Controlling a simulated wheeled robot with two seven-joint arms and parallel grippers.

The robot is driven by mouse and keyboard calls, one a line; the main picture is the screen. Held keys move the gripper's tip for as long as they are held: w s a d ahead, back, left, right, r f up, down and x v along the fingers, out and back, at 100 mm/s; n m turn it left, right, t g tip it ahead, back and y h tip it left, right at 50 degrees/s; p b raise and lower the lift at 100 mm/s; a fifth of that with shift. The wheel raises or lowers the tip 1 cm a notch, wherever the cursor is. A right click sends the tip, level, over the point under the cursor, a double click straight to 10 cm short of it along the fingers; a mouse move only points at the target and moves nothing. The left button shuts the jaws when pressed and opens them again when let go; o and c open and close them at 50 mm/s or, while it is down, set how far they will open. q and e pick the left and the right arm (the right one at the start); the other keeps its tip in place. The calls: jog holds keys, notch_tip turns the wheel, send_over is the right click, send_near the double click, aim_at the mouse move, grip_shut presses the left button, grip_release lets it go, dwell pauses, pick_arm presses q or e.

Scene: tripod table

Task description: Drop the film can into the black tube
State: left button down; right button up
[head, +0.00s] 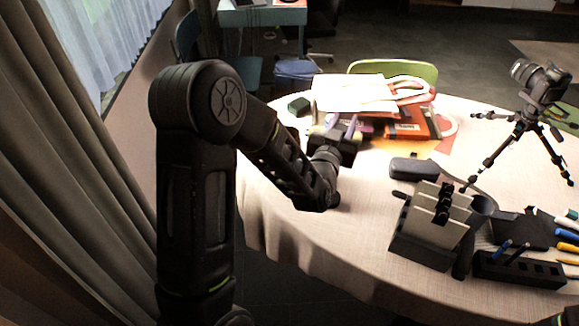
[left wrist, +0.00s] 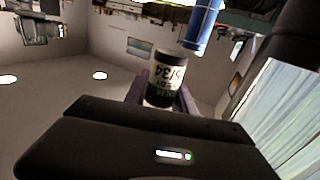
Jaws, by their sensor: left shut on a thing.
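The film can is black with a pale label carrying dark marks (left wrist: 166,78). It shows in the left wrist view between the two fingers of my left gripper (left wrist: 161,97), which is shut on it. In the head view my left gripper (head: 342,124) is over the far left part of the table, in front of the papers and books; I cannot make out the can there. The black tube (head: 468,245) stands at the right of the table, beside the holder with grey plates, well to the right of the gripper.
A dark case (head: 413,169) lies between my left gripper and the grey-plate holder (head: 425,232). A black slotted block (head: 520,270) with pens is right of the tube. A camera on a tripod (head: 522,130) stands at the back right. The table's front left is bare.

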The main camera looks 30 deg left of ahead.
jog(key=o, duration=0.6)
notch_tip(320, 180, down, 2)
jog(key=shift+w+a+f+b, duration=0.1)
jog(key=shift+w+b, duration=0.05)
jog(key=shift+b, duration=0.8)
pick_arm(q)
jog(key=s+a+r+n+g+y, duration=0.1)
jog(key=a+r+n+y, duration=0.1)
jog(key=a, duration=0.6)
jog(key=s+a+r+n+g+y, duration=0.2)
jog(key=a+r+y, duration=0.2)
jog(key=a, duration=0.4)
jog(key=shift+s+a+r+n+y, duration=0.15)
jog(key=shift+a+r+n+y, duration=0.2)
jog(key=shift+r, duration=0.2)
jog(key=shift+d, duration=0.1)
notch_tip(320, 180, down, 6)
jog(key=b, duration=0.3)
jog(key=shift+b, duration=0.35)
pick_arm(e)
jog(key=shift+w+f, duration=0.15)
jog(key=shift+f, duration=1.5)
pick_arm(q)
jog(key=c, duration=1)
grip_release()
jog(key=shift+o, duration=0.2)
jog(key=shift+s+d, duration=0.1)
